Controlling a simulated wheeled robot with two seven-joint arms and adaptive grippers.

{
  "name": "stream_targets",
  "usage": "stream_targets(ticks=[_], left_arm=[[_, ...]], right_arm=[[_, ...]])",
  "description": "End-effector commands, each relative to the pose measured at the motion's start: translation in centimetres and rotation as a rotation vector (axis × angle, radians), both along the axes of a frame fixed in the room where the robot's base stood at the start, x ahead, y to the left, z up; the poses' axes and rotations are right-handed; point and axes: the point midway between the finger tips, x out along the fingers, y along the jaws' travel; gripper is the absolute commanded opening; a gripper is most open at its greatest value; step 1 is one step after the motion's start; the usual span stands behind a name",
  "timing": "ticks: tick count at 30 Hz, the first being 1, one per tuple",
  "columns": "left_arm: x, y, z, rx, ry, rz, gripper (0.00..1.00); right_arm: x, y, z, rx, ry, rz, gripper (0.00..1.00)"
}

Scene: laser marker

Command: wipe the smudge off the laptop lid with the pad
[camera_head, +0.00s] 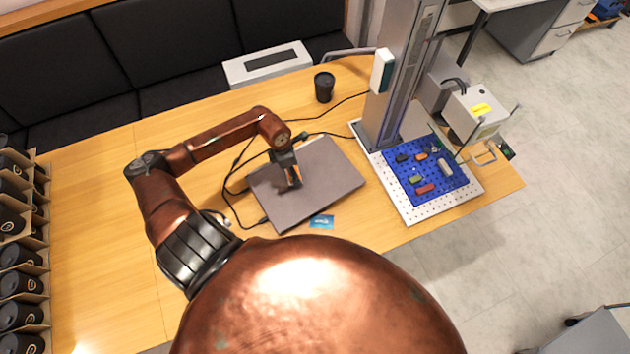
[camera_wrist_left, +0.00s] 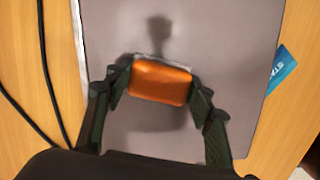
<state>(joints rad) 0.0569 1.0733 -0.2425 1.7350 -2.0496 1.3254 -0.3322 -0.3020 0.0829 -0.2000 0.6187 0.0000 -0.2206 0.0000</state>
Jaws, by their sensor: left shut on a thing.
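The closed grey laptop (camera_head: 325,185) lies on the wooden table; its lid also fills much of the left wrist view (camera_wrist_left: 185,35). My left gripper (camera_head: 293,182) is over the left part of the lid. It is shut on an orange pad (camera_wrist_left: 160,82), with one finger on each side. A pale edge shows along the pad's far side. A dark smudge (camera_wrist_left: 159,35) shows on the lid just beyond the pad in the wrist view. Whether the pad touches the lid I cannot tell. My right gripper is not in view.
A blue card (camera_head: 321,222) lies by the laptop's near edge. Black cables (camera_head: 232,180) run along its left side. A black cup (camera_head: 324,87) stands behind. The laser marker's column (camera_head: 391,90) and blue mat with small parts (camera_head: 452,184) are at right. Boxed cups line the far left.

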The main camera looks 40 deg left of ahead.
Motion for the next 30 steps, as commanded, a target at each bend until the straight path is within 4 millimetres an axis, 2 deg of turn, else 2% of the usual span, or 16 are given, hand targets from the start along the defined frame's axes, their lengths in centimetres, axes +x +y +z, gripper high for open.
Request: stream_targets(ticks=[1,2,18,24,30], left_arm=[[0.1,0.0,1.6,0.002,-0.005,-0.003,0.31],[0.1,-0.1,2.3,0.002,-0.005,-0.006,0.31],[0.2,-0.4,6.8,0.0,-0.002,-0.008,0.31],[0.3,-0.4,7.8,0.0,-0.002,-0.009,0.31],[0.3,-0.4,7.9,-0.001,-0.002,-0.009,0.31]], right_arm=[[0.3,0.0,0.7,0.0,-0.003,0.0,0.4],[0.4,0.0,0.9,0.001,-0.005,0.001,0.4],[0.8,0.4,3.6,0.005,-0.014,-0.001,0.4],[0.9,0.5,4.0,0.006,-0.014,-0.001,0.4],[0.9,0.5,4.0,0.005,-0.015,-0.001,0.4]])
